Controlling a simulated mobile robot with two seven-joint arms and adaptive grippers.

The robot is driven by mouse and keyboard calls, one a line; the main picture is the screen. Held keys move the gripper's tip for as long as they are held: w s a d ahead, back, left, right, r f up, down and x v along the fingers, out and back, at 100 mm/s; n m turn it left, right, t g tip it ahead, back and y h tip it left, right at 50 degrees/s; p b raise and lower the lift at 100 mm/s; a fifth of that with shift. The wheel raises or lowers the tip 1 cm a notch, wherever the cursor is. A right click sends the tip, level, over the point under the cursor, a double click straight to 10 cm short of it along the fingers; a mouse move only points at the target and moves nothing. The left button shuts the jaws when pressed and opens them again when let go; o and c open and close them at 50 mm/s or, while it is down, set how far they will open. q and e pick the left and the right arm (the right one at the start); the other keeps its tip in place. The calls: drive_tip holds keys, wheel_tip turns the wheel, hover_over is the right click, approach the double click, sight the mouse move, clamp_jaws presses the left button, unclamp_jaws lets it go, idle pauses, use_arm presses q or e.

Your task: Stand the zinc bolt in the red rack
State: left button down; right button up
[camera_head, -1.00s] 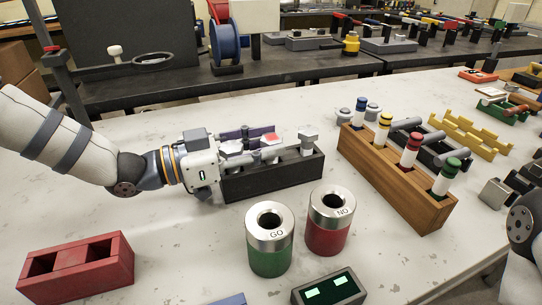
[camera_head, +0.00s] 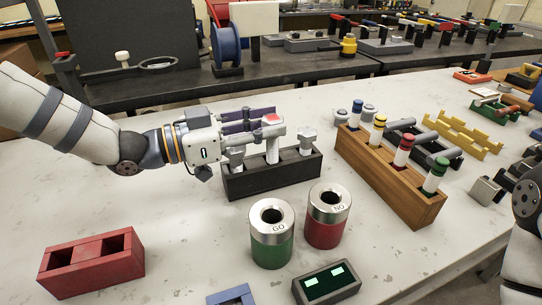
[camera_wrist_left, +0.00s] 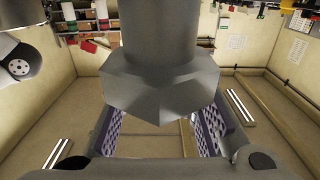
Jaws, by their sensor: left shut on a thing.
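The red rack (camera_head: 122,272) stands at the front left of the table, with two square openings that look empty. My left gripper (camera_head: 271,130) is over the dark rack (camera_head: 265,182) and is shut on a bolt (camera_head: 272,152) with a pale shank. I take it for the zinc bolt. The fingers partly hide its upper part, and a red patch shows there. I cannot tell whether its lower end clears the dark rack. In the left wrist view a large grey hex-headed bolt (camera_wrist_left: 160,85) is between the purple finger pads. My right gripper is out of view.
Other bolts stand in the dark rack at its left (camera_head: 236,158) and right (camera_head: 308,137). A green GO cup (camera_head: 272,245) and a red NO cup (camera_head: 325,232) stand in front. A wooden rack of coloured-banded gauges (camera_head: 385,182) is to the right.

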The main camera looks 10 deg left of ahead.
use_arm(q)
drive_tip(key=shift+r, duration=2.2)
